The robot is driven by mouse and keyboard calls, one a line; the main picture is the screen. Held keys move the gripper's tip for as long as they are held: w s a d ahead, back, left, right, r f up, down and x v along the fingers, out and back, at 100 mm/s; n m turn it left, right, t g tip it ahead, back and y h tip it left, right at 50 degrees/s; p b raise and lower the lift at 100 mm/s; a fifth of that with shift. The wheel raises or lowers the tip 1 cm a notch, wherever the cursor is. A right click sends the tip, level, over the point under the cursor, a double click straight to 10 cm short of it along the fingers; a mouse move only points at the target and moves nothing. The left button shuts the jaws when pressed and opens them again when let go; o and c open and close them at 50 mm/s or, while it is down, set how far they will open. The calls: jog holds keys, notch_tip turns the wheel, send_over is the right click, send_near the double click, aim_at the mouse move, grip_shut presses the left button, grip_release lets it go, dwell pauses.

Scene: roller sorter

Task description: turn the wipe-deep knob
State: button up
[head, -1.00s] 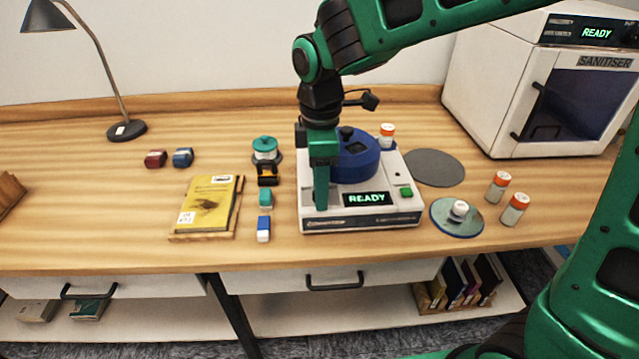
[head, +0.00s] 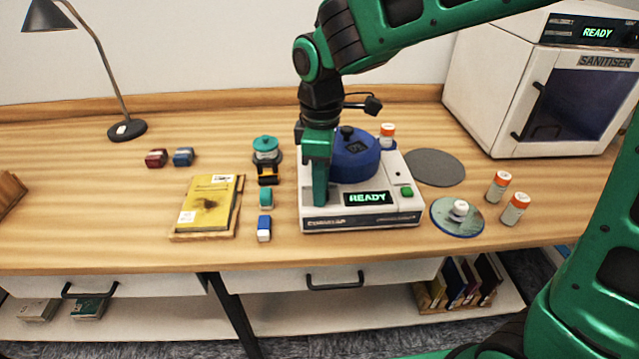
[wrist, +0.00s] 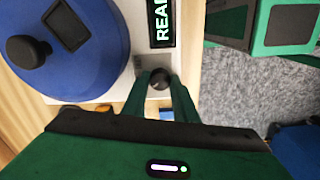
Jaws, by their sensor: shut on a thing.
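My gripper (head: 319,190) points down over the front left of the white machine (head: 350,219) with the READY display. In the wrist view my gripper (wrist: 160,84) is shut on a small dark round knob (wrist: 159,77) on the machine's face, to the side of the display. The knob is hidden behind the fingers in the head view, and its label cannot be read. The machine's blue round lid (head: 358,163) has a black knob on top (head: 347,132), which also shows in the wrist view (wrist: 27,51).
A green button (head: 407,191) is right of the display (head: 367,198). A disc with a white piece (head: 459,212) and orange-capped bottles (head: 515,209) stand right. A yellow book (head: 209,203) and small blocks (head: 264,229) lie left. The sanitiser (head: 540,80) stands back right.

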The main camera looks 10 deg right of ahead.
jog(key=m, duration=0.4)
jog(key=shift+w+m, duration=0.15)
jog(key=shift+m, duration=0.15)
jog(key=m, duration=0.3)
jog(key=shift+r+m, duration=0.1)
jog(key=shift+m, duration=0.3)
jog(key=m, duration=0.3)
jog(key=shift+w, duration=0.1)
jog(key=shift+m, duration=2.1)
jog(key=o, duration=1.1)
jog(key=shift+c, duration=0.2)
